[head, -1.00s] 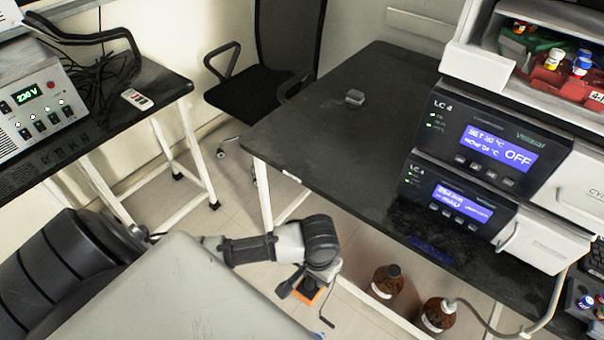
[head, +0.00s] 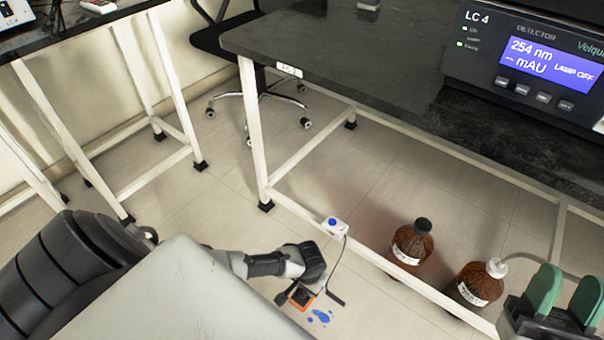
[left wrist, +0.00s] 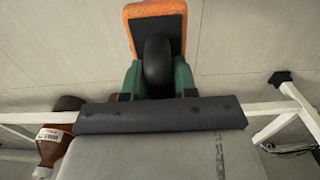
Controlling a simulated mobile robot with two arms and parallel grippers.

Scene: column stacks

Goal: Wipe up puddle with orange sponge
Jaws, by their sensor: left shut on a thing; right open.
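The orange sponge (head: 303,307) has a dark backing and handle. My left gripper (head: 302,289) is shut on it, low over the floor in the head view. In the left wrist view the green fingers of the left gripper (left wrist: 160,80) clasp the black handle, and the orange sponge (left wrist: 150,9) shows beyond them. The blue puddle (head: 320,317) lies as small patches on the tiled floor, just right of the sponge. I cannot tell if the sponge touches the floor. My right gripper (head: 562,292) is open and empty at the lower right, green fingers apart.
Two brown bottles (head: 411,243) (head: 477,287) stand right of the puddle, by the white rail of the black bench (head: 400,75). A white box with a blue top (head: 335,228) sits on the rail. Bench legs and a chair stand behind. Floor left of the bench is clear.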

